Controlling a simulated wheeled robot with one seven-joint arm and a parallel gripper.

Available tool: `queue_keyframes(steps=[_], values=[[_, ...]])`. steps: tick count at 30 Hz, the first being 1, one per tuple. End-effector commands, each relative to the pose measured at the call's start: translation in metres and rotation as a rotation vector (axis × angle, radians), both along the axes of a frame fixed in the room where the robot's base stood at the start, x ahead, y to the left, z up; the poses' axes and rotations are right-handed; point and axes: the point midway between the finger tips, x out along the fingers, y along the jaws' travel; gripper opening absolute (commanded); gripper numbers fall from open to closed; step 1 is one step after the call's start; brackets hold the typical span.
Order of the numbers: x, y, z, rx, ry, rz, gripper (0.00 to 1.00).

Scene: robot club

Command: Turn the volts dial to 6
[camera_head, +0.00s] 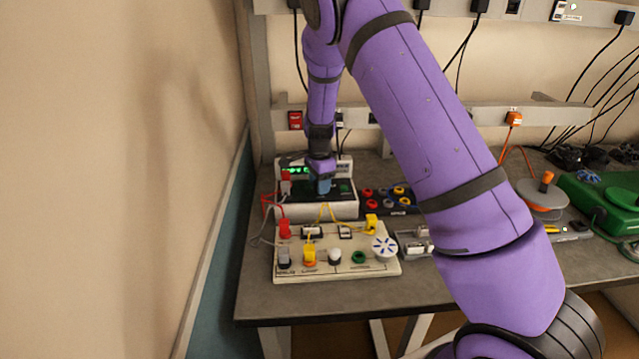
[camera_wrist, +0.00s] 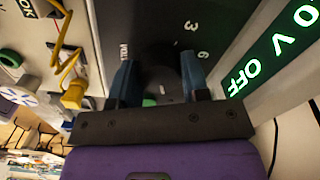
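The power supply (camera_head: 345,211) is a pale box with a dark front panel, standing at the back left of the bench. Its green display (camera_wrist: 265,62) reads "0 V OFF" in the wrist view, and also glows in the head view (camera_head: 297,170). The dark panel (camera_wrist: 130,22) carries the white marks 3 and 6 and a partly hidden "VOL" label. My gripper (camera_wrist: 160,85) is over this panel, its two blue fingers apart. The volts dial is hard to make out, dark on dark between the fingers; contact cannot be told. My gripper (camera_head: 323,186) hides it in the head view.
A white circuit board (camera_head: 310,268) with yellow and red leads, several knobs and a fan disc (camera_head: 384,247) stands in front of the supply. A dark block with coloured sockets (camera_head: 388,197) is to its right. A wall is close on the left.

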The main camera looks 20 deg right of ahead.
Motion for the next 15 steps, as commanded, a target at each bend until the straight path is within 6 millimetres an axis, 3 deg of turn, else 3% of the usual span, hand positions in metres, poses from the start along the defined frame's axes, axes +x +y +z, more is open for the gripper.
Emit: queue_keyframes(steps=[1, 3, 15], values=[[0.0000, 0.0000, 0.0001, 0.000, 0.000, 0.000, 0.31], [0.0000, 0.0000, 0.0001, 0.000, 0.000, 0.000, 0.18], [0.0001, 0.0001, 0.0005, 0.000, -0.001, 0.069, 0.18]])
